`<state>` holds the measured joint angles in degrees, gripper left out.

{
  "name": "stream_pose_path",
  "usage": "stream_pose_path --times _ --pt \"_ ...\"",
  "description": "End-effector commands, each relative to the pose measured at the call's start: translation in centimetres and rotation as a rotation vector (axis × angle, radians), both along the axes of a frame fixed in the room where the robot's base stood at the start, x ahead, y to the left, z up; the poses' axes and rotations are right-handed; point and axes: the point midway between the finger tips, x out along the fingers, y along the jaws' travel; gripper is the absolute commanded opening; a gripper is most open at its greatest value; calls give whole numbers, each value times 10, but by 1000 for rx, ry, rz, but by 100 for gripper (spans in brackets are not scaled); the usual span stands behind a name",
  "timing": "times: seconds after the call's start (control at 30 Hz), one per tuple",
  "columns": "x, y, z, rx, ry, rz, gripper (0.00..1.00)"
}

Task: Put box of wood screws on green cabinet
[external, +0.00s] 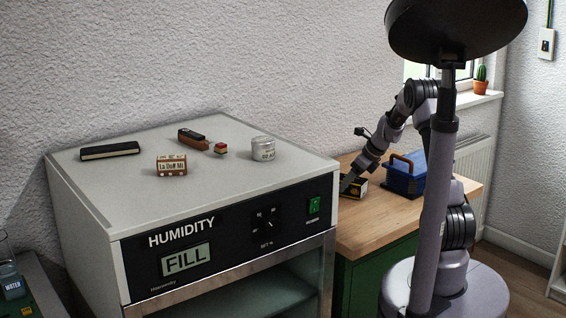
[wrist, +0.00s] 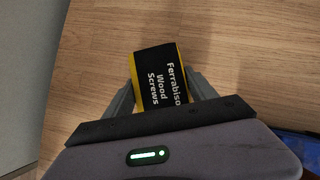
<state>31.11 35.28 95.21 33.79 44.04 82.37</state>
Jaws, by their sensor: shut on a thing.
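The box of wood screws (wrist: 158,75) is black with yellow edges and reads "Ferrabiso Wood Screws" in the wrist view. My gripper (wrist: 163,90) is shut on it, with one grey finger on each side. In the external view the box (external: 358,188) is at the wooden top (external: 392,230) of the green cabinet (external: 372,279), near its left side, with my gripper (external: 350,183) over it. The box appears to be on or just above the wood; I cannot tell whether it touches. My gripper hides part of the box.
A blue toolbox (external: 405,175) with a brown handle stands right of the box on the same top. The humidity cabinet (external: 200,215) stands to the left, with several small items on it. The wooden top's front is clear. A cactus (external: 481,80) stands on the windowsill.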

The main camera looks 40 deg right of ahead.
Motion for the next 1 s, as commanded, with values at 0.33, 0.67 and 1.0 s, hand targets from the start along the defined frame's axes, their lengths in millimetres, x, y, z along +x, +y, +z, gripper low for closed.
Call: stream_pose_path --times 0.33,0.67,1.0 --pt "0 0 -2 0 0 0 87" --pt "-16 -7 34 0 -1 -3 87" --pt "-56 -23 99 0 0 0 87"
